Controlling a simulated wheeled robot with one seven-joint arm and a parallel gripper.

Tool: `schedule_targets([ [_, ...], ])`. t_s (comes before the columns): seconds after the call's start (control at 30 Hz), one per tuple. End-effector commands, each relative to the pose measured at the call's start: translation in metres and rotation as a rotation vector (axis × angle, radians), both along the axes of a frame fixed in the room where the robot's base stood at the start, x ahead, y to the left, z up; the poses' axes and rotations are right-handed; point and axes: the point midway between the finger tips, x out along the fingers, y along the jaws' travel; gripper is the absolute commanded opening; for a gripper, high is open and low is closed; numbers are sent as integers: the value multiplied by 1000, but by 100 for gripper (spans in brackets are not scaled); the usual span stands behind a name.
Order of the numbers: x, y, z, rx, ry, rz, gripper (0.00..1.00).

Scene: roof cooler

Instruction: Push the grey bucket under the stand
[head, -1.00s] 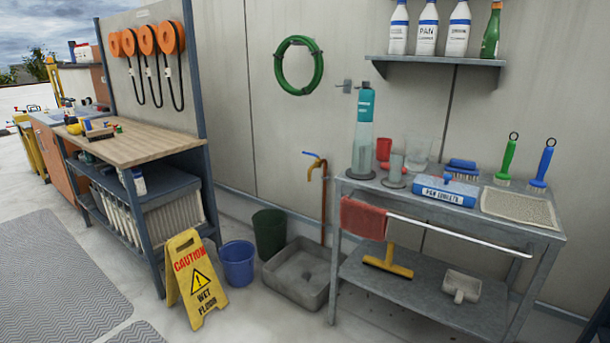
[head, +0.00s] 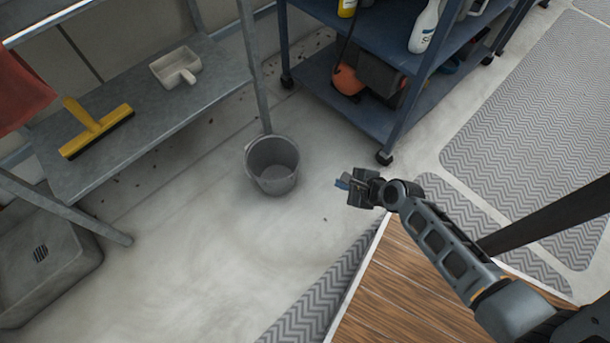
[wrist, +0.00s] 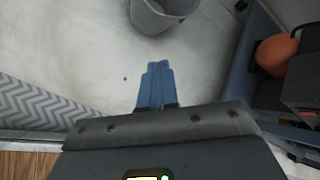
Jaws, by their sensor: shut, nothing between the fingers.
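The grey bucket (head: 272,166) stands upright and looks empty on the pale floor, at the foot of the stand's near right leg. The stand (head: 150,100) is a grey metal table with a lower shelf, at the left of the head view. My gripper (head: 343,184) is to the right of the bucket, apart from it, with blue fingers shut and empty. In the wrist view the fingers (wrist: 155,84) point toward the bucket (wrist: 160,14), whose top is cut off by the frame edge.
A blue wheeled cart (head: 345,100) with bottles and an orange item stands behind and right of the bucket. A grey floor basin (head: 45,262) is at lower left. Patterned mats (head: 530,120) and a wooden platform (head: 400,295) lie right. The floor left of the bucket is clear.

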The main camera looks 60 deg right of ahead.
Motion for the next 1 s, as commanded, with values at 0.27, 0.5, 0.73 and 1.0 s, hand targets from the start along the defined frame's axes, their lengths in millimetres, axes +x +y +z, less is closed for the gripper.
schedule_targets([
  [0.27, 42, -42, -71, 444, -109, -372, 0],
  [0.5, 56, -48, -85, 507, -126, -420, 0],
  [0.73, 86, -52, -117, 503, -125, -415, 0],
  [1.0, 122, -58, -150, 502, -126, -414, 0],
])
